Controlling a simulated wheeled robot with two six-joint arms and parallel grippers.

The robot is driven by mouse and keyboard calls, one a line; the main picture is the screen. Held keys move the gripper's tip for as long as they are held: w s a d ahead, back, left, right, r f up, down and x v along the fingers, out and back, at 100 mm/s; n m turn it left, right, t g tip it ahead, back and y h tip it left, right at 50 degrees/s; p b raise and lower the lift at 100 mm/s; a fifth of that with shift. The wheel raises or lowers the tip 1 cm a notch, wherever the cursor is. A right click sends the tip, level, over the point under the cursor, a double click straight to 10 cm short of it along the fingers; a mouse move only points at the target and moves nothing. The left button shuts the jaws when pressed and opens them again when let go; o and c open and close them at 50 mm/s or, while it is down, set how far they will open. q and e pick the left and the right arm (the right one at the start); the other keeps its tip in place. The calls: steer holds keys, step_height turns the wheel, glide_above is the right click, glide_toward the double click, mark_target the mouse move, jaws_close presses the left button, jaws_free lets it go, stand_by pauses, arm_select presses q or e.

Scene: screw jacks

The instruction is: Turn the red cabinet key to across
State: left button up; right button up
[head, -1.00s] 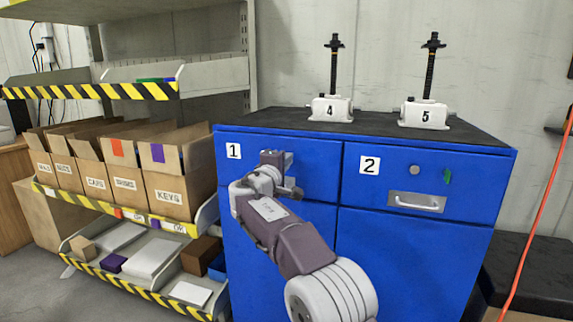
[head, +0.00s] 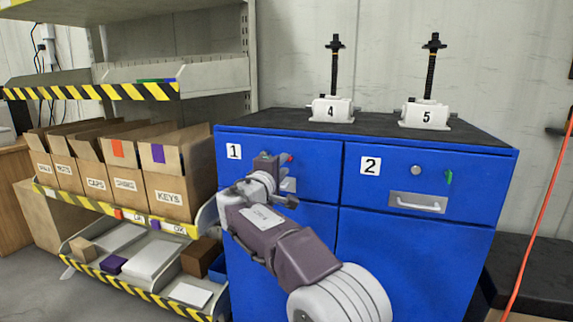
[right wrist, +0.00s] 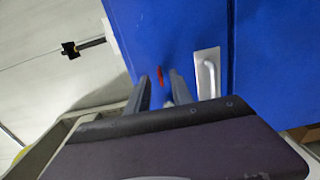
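The red key (head: 290,157) sits on the drawer front marked 1 of the blue cabinet (head: 270,255). In the head view it shows as a small red spot beside my fingers, partly hidden. In the right wrist view the red key (right wrist: 160,73) shows in the gap between my fingertips. My right gripper (head: 279,181) is open in front of this drawer; it also shows in the right wrist view (right wrist: 161,79), with a gap on both sides of the key. I cannot tell how far the key is turned. My left gripper is not in view.
The drawer's metal handle (right wrist: 207,73) is close beside my fingers. Drawer 2 has a green key (head: 449,177) and a handle (head: 417,202). Screw jacks 4 (head: 332,109) and 5 (head: 425,114) stand on top. A shelf with boxes (head: 177,180) is at left.

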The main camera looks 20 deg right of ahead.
steer(key=v, duration=0.5)
